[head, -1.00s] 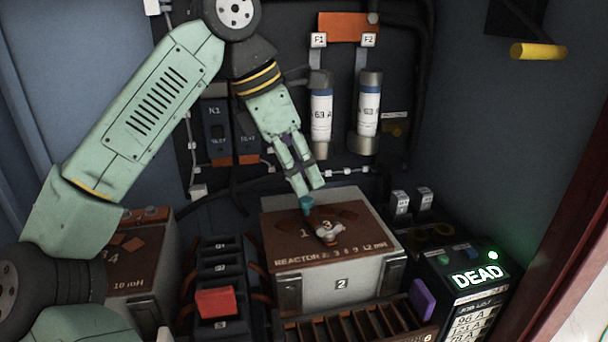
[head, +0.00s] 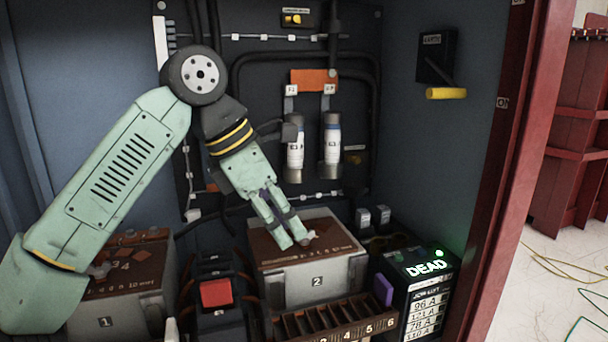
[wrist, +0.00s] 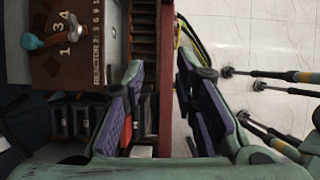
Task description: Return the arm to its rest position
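My arm reaches in from the left in the head view. My gripper (head: 294,242) points down and appears over the brown top of the reactor box marked 2 (head: 318,283); its gap is hard to judge there. In the wrist view my gripper (wrist: 160,90) has its two purple-padded fingers well apart, with nothing between them.
A reactor box marked 1 (head: 105,322) stands at left. A red block (head: 216,292) sits between the boxes. A slotted tray (head: 330,325) is in front, and a meter reading DEAD (head: 426,268) is at right. Two fuses (head: 296,150) hang behind. Open floor (wrist: 255,40) lies outside.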

